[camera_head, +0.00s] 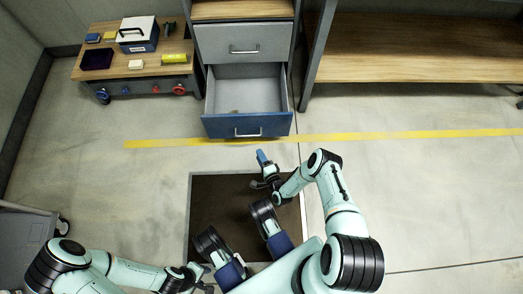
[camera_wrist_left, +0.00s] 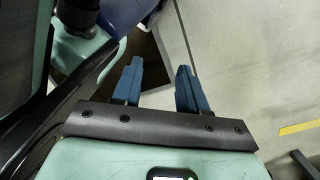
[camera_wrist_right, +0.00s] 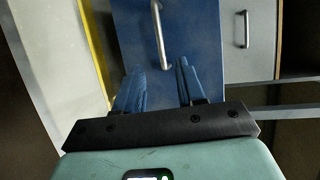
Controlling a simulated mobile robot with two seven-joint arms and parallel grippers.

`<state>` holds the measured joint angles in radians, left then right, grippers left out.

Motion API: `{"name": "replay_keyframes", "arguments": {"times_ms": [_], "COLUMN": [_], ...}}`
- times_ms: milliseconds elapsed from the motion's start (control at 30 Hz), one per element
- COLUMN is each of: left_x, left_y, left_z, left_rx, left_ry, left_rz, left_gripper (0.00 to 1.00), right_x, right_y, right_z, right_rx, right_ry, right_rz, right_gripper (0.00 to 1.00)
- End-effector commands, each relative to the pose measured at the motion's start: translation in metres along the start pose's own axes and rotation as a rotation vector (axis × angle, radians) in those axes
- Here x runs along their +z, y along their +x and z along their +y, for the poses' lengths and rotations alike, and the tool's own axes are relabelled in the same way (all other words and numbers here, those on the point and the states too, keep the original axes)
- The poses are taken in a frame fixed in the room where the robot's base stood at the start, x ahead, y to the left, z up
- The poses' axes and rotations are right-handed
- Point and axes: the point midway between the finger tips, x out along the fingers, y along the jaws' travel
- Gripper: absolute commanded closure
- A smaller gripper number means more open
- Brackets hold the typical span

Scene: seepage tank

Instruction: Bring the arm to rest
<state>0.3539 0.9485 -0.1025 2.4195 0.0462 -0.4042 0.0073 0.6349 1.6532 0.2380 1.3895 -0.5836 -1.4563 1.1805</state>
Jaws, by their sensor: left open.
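My right arm reaches forward. Its gripper (camera_head: 262,156) is just in front of the blue-fronted drawer (camera_head: 222,127). In the right wrist view its two blue fingers (camera_wrist_right: 160,75) are apart with nothing held between them. The drawer's metal handle (camera_wrist_right: 160,30) is just beyond the fingertips, apparently not gripped. My left arm is folded low at the left of the head view, with its gripper (camera_head: 206,283) near the bottom edge and partly cut off. In the left wrist view its blue fingers (camera_wrist_left: 160,72) are apart and empty, above the floor.
A low table (camera_head: 100,68) at left holds a white-and-blue box (camera_head: 138,34) and small items. A wooden bench (camera_head: 420,50) is at right. Floor is open at right.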

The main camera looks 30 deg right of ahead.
Motion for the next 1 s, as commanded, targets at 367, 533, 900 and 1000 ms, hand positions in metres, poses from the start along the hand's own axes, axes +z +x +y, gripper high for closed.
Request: {"name": "replay_keyframes", "arguments": {"times_ms": [367,533,900,1000], "left_x": [0.000,0.002,0.025,0.040], "left_y": [0.000,-0.007,-0.137,-0.171], "left_z": [0.000,0.001,0.026,0.042], "left_rx": [0.000,0.001,0.045,0.067], "left_ry": [0.001,0.000,-0.003,0.034], "left_rz": [0.000,0.003,0.066,0.041], "left_gripper": [0.57,0.57,0.57,0.57], "right_x": [0.000,0.001,0.023,0.053], "right_y": [0.000,-0.002,-0.073,-0.127], "right_z": [0.000,-0.007,-0.142,-0.169], "right_rx": [0.000,0.035,0.503,0.667], "right_ry": [0.000,-0.030,-0.463,-0.588], "right_rz": [0.000,-0.009,-0.228,-0.403], "right_gripper": [0.61,0.61,0.61,0.61]}}
